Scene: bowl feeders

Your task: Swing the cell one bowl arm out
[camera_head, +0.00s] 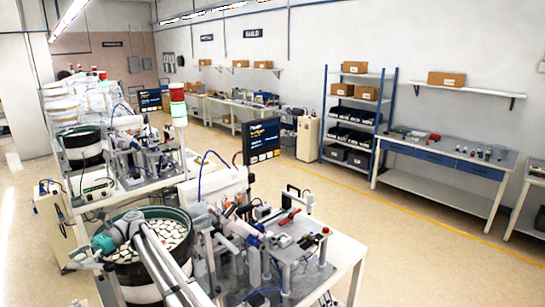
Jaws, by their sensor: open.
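The near bowl feeder (185,214) has a dark green rim and holds many pale flat parts. My arm reaches up from the bottom edge across this bowl. My gripper (80,257) is small in view beside the bowl's left rim, with its jaws open and nothing seen between them. I cannot tell whether it touches anything. A second bowl feeder (82,132) stands on the cell behind. No cell number can be read, and I cannot pick out a bowl arm for certain; my arm covers part of the near bowl.
The near cell's bench (345,250) carries fixtures, posts and a red-handled clamp (289,217) right of the bowl. A dark screen (262,140) and a signal tower (178,108) stand behind. Shelves (352,115) and a workbench (440,160) line the right wall. The floor between is clear.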

